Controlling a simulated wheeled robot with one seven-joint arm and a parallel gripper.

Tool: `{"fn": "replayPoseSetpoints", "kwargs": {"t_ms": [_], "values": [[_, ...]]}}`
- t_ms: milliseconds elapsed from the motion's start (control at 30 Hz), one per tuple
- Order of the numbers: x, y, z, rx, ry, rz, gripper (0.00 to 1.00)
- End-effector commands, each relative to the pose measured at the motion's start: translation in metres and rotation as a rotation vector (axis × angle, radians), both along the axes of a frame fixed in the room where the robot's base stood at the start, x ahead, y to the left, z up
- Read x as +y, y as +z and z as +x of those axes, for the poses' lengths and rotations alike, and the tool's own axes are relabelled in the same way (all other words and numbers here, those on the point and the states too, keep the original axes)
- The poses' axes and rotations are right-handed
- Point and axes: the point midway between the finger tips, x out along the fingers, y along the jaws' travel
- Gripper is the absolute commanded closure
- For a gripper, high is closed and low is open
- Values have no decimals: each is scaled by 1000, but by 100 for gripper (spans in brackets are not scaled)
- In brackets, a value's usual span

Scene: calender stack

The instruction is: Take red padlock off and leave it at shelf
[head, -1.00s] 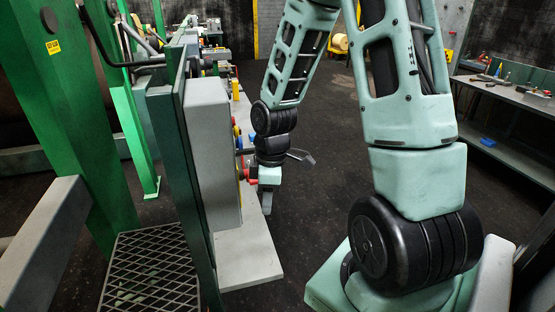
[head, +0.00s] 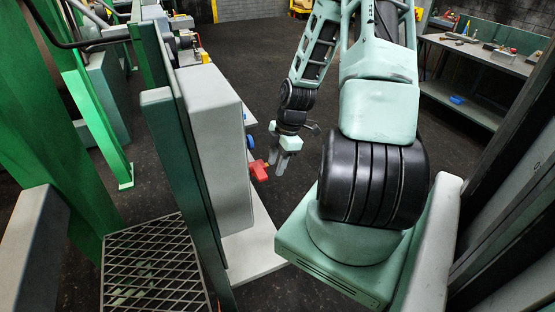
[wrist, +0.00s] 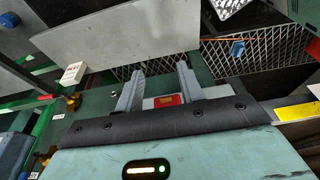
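A red thing (head: 259,171), which looks like the padlock, sticks out from the right side of the tall grey box (head: 212,140) in the head view. My gripper (head: 283,161) is just to its right, fingers pointing down, with a small gap between them. In the wrist view my gripper (wrist: 158,84) has its fingers apart. A red piece with a pale label (wrist: 167,99) shows between the finger bases, partly hidden by the gripper body; I cannot tell its depth. I see no red between the fingers in the head view. A pale flat shelf (head: 250,252) lies below the grey box.
A blue knob (head: 250,142) sits above the red thing on the box. Green machine posts (head: 70,150) and a metal grating (head: 155,275) are on the left. A workbench (head: 480,52) with tools stands at the back right. Dark floor lies open between.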

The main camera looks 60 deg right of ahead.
Motion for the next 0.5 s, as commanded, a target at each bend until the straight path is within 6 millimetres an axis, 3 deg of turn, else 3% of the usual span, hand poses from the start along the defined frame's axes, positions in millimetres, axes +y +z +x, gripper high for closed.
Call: {"fn": "replayPoseSetpoints", "kwargs": {"t_ms": [500], "values": [[43, 0, 26, 0, 2, -1, 62]]}}
